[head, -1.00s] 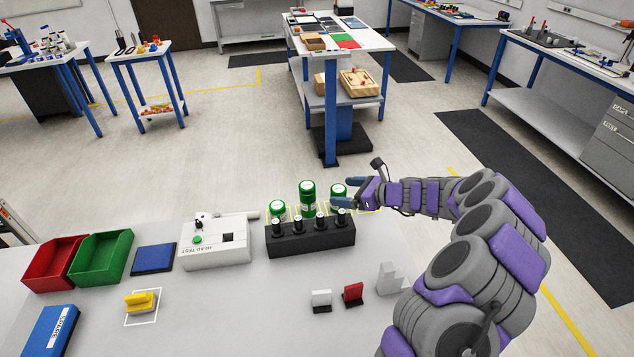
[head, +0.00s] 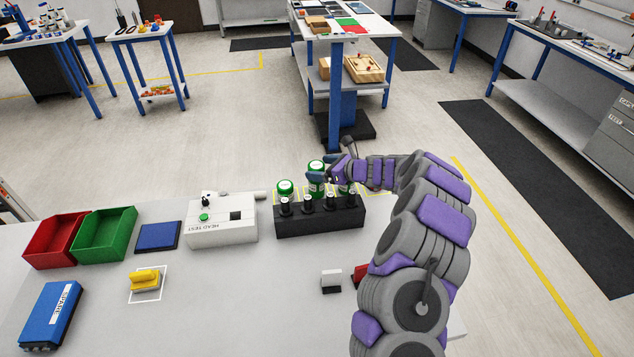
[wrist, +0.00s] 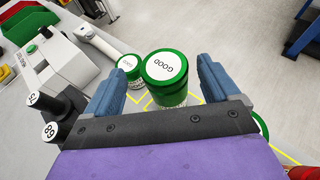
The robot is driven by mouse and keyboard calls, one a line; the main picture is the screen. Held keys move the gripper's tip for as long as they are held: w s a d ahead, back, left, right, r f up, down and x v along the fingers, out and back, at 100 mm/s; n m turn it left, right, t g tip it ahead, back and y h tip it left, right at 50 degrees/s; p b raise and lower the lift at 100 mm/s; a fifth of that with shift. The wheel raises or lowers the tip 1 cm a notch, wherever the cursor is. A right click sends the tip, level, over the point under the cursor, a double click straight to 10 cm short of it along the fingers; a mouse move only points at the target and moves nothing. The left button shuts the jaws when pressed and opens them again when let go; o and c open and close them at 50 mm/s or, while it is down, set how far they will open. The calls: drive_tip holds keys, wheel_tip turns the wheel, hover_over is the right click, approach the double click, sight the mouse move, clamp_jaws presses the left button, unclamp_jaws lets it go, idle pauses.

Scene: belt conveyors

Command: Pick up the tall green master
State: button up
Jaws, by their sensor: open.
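The tall green master (head: 316,168) stands upright behind the black block, between two shorter green ones. In the wrist view it is the large green cylinder (wrist: 167,85) with a white "GOOD" top, between my finger tips. My gripper (head: 328,180) is open, with one blue finger on each side of the tall master; contact cannot be told. A shorter green master (head: 285,188) stands to its left and also shows in the wrist view (wrist: 131,72). Another short green master (head: 347,188) is mostly hidden by my gripper.
A black block (head: 320,221) with several black-handled plugs stands just in front of the masters. The white head test box (head: 222,222) is to the left, with a rod pointing toward the masters. Green (head: 104,234) and red bins stand further left.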

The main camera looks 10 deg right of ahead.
sight(311, 166)
drive_tip(key=b+x, duration=0.1)
drive_tip(key=x, duration=0.2)
drive_tip(key=shift+s+a+f, duration=0.1)
drive_tip(key=shift+s+f, duration=0.05)
drive_tip(key=shift+w+d+f+b, duration=0.15)
drive_tip(key=shift+w+f+b, duration=0.05)
drive_tip(key=shift+w, duration=0.25)
drive_tip(key=shift+w+d+f+b, duration=0.1)
drive_tip(key=shift+w+f+b, duration=0.1)
drive_tip(key=shift+w, duration=0.3)
drive_tip(key=shift+a+r, duration=0.1)
drive_tip(key=shift+a, duration=0.5)
drive_tip(key=shift+c, duration=0.7)
drive_tip(key=shift+a, duration=0.4)
drive_tip(key=shift+c, duration=1.4)
drive_tip(key=shift+d, duration=0.8)
drive_tip(key=c, duration=0.8)
drive_tip(key=shift+a, duration=0.55)
clamp_jaws()
